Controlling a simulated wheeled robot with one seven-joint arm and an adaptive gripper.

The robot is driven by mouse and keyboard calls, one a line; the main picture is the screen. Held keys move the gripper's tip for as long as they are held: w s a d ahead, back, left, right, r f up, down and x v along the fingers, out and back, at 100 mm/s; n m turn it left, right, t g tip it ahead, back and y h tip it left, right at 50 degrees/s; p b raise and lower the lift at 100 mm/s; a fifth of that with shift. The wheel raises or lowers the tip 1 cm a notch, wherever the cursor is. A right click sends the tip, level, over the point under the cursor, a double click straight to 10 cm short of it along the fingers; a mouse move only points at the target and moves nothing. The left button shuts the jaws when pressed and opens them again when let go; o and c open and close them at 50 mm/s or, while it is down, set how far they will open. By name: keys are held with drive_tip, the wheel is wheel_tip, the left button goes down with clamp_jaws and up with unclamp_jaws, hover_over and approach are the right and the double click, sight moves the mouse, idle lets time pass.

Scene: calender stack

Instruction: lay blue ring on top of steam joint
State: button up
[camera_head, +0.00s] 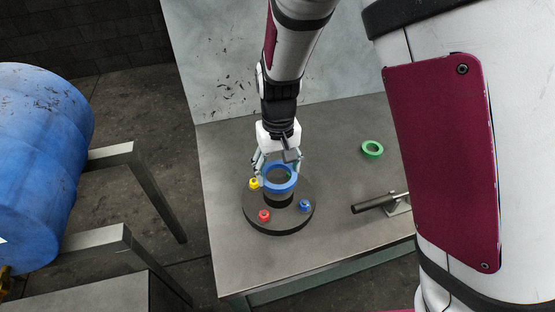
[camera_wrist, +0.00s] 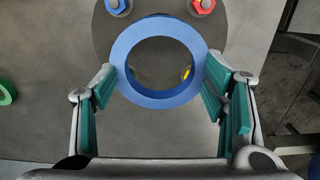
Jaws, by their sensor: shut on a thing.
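The blue ring (camera_head: 280,189) is held flat between the fingers of my gripper (camera_head: 277,165). In the wrist view the blue ring (camera_wrist: 158,101) sits between the two green-padded fingers of my gripper (camera_wrist: 160,75), which press on its left and right sides. What looks like the steam joint is a dark round flange (camera_head: 256,214) with a black central stub (camera_head: 278,201) and coloured bolts. The ring is over the stub; I cannot tell if they touch. In the wrist view the flange (camera_wrist: 105,42) shows behind the ring, and a yellow bolt (camera_wrist: 187,73) shows through its hole.
A red bolt (camera_head: 264,215) and a blue bolt (camera_head: 305,205) stand up from the flange. A green ring (camera_head: 372,149) lies on the grey table (camera_head: 235,262) at right. A dark rod on a bracket (camera_head: 376,202) lies nearer.

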sight(278, 179)
drive_tip(key=shift+f, duration=1.75)
drive_tip(key=shift+f, duration=0.1)
drive_tip(key=shift+f, duration=0.15)
drive_tip(key=o, duration=1.1)
drive_tip(key=shift+o, duration=0.2)
